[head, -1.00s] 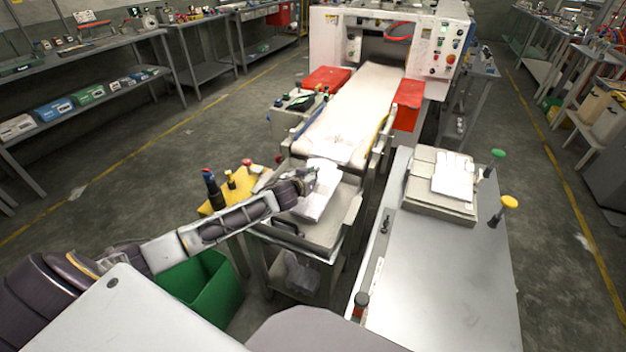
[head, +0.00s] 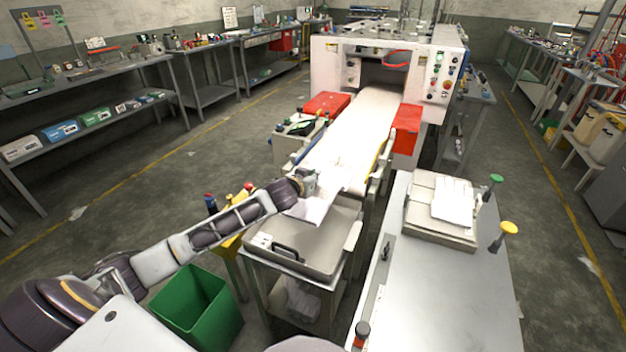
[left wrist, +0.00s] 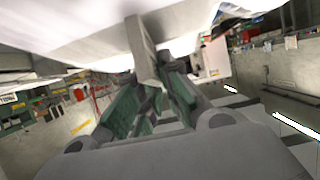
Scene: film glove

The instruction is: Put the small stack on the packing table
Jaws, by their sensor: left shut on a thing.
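My left gripper (head: 306,184) is shut on a small stack of thin white film gloves (head: 311,209). The stack hangs tilted above the far edge of the metal catch tray (head: 300,242), near the conveyor's end. In the left wrist view the white film (left wrist: 75,40) spreads across the top, above the gripper fingers (left wrist: 150,85). The grey table on the right (head: 440,290), apparently the packing table, has a flat beige box (head: 440,228) with other white gloves (head: 453,203) on top. My right gripper is out of view.
The white conveyor (head: 355,130) runs back to the machine (head: 440,65). More white film lies at its near end. A green bin (head: 197,312) stands on the floor at lower left. Green (head: 495,180) and yellow (head: 509,228) knobs stand at the table's right edge. The table's near part is clear.

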